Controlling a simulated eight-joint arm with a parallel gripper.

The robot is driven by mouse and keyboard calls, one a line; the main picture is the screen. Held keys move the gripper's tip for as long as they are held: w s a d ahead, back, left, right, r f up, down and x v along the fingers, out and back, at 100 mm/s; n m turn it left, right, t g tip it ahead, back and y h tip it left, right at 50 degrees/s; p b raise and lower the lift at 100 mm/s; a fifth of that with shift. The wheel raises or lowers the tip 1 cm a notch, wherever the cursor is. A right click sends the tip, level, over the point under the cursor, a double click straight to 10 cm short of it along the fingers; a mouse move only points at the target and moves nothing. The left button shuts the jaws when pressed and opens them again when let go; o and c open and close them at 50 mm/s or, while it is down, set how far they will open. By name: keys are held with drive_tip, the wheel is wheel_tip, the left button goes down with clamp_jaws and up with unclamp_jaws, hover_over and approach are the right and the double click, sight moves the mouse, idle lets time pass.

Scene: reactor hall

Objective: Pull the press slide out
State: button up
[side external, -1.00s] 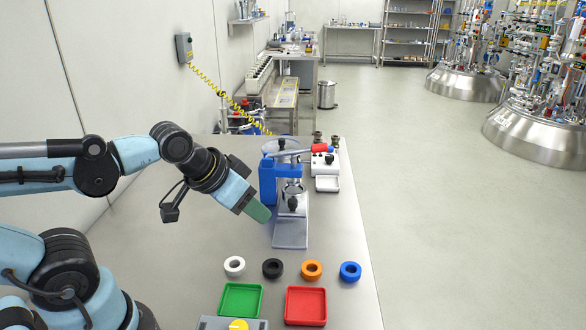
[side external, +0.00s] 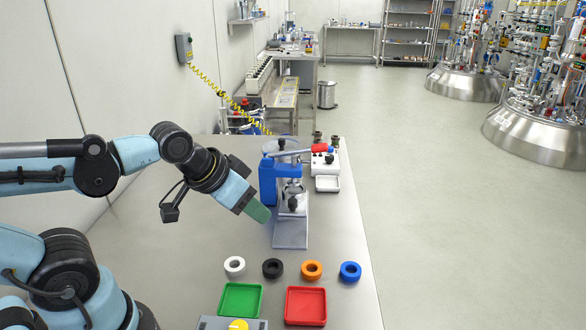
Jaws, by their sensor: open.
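The blue press (side external: 268,181) stands on the metal table, with a lever ending in a red grip (side external: 319,148) reaching to the right. The press slide (side external: 291,233) is a flat grey metal piece at the front foot of the press, with a black knob (side external: 293,204) above it. My gripper (side external: 259,213) has green fingertips and is just left of the slide and knob, tilted down to the right. It is open, and nothing shows between its fingers. From this side I cannot tell whether it touches the slide.
White (side external: 235,266), black (side external: 273,268), orange (side external: 312,270) and blue rings (side external: 350,271) lie in front of the press. Green (side external: 240,300) and red trays (side external: 305,306) are nearer. A white box (side external: 325,162) and small white tray (side external: 328,184) stand right of the press.

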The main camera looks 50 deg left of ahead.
drive_tip(key=shift+o, duration=0.9)
drive_tip(key=shift+w+r, duration=0.1)
drive_tip(key=shift+w, duration=0.05)
drive_tip(key=w+a+r+n+g, duration=0.3)
drive_tip(key=w+r, duration=0.1)
drive_tip(key=w, duration=0.4)
drive_tip(key=n+g, duration=0.3)
drive_tip(key=g, duration=0.1)
hover_over(292, 200)
wheel_tip(292, 200, down, 3)
wheel_tip(292, 200, down, 12)
drive_tip(key=shift+f, duration=0.1)
clamp_jaws()
